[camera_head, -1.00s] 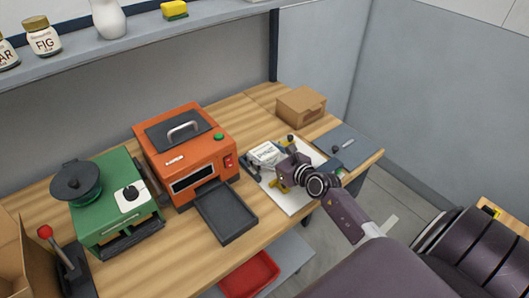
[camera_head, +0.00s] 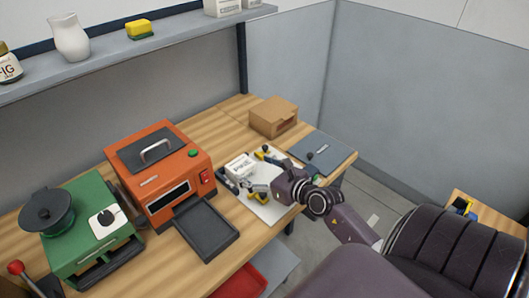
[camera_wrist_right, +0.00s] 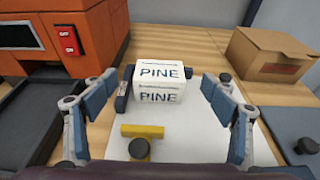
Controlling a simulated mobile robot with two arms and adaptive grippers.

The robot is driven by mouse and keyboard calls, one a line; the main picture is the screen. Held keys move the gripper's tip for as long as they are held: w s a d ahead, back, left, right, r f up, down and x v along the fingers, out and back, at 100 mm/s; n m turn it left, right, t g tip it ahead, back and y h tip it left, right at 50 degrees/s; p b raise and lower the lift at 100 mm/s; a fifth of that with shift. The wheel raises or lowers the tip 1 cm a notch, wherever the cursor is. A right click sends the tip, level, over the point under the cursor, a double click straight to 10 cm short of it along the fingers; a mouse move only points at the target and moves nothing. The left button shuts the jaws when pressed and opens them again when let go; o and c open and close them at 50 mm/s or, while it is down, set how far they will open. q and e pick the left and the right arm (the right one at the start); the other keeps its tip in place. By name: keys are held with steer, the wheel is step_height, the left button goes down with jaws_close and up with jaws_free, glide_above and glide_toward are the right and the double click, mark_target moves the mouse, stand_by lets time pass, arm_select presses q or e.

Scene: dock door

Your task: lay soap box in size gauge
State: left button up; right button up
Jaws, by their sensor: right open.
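The soap box (camera_head: 240,166) is a small white block; in the right wrist view its PINE label (camera_wrist_right: 158,85) is readable. It rests at the far part of a white plate (camera_wrist_right: 195,128), which looks like the size gauge. A dark upright piece (camera_wrist_right: 123,95) stands close at its left; I cannot tell whether they touch. A yellow piece with a black knob (camera_wrist_right: 141,146) lies on the plate nearer to me. My right gripper (camera_wrist_right: 158,92) is open, its fingers spread to either side of the box and apart from it. My left gripper is not in view.
An orange machine (camera_head: 163,175) with a dark tray (camera_head: 206,230) stands left of the plate. A cardboard box (camera_head: 273,117) stands behind, and a blue-grey panel (camera_head: 318,150) lies at the right. A green device (camera_head: 85,225) is far left.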

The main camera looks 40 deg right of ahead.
steer(key=shift+b+v, duration=0.3)
steer(key=shift+v, duration=2)
